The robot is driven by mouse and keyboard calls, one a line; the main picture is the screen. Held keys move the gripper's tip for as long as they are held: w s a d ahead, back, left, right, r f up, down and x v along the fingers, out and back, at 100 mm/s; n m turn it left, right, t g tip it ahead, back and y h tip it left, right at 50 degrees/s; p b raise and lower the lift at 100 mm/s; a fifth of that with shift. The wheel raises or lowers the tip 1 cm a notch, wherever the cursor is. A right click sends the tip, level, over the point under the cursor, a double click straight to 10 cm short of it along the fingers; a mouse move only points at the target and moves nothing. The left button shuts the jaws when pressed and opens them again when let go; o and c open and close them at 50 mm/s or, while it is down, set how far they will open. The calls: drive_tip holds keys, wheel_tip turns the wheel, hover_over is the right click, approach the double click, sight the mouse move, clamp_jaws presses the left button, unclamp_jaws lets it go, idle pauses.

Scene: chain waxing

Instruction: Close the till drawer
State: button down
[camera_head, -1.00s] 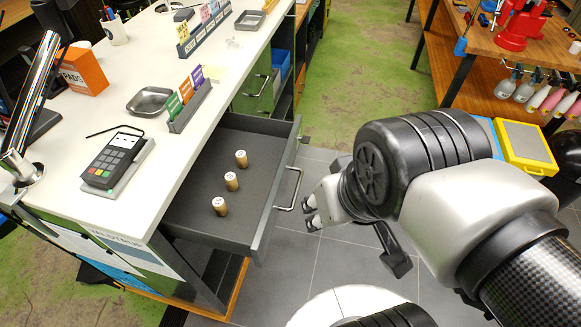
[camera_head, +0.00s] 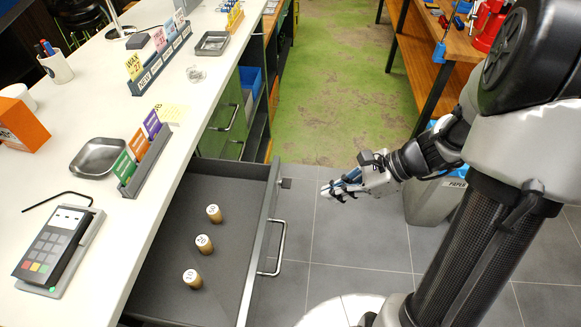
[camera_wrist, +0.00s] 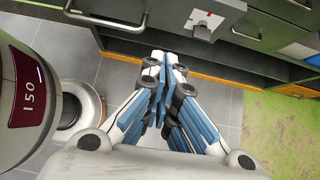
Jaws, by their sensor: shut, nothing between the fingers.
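The till drawer (camera_head: 225,269) stands pulled out from under the white counter.
The white counter (camera_head: 125,225) holds a card terminal (camera_head: 53,248), a metal tray (camera_head: 98,157) and card racks. Green cabinet fronts (camera_head: 222,121) are beyond the drawer. A wooden workbench (camera_head: 462,48) and a grey bin (camera_head: 430,200) stand at right. Tiled floor between is clear.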

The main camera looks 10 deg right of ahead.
drive_tip(key=b, duration=0.5)
approach(274, 209)
drive_tip(key=x, duration=0.5)
drive_tip(key=shift+w+d+f, duration=0.2)
drive_tip(key=shift+d+f, duration=0.15)
drive_tip(key=shift+f, duration=0.05)
drive_tip(key=shift+a, duration=0.1)
drive_tip(key=w+a, duration=0.3)
drive_tip(key=a, duration=0.5)
drive_tip(key=w+a, duration=0.2)
drive_tip(key=a, duration=0.6)
drive_tip(key=w+a, duration=0.3)
drive_tip(key=a, duration=0.5)
drive_tip(key=shift+w, duration=0.35)
drive_tip(key=shift+r, duration=0.1)
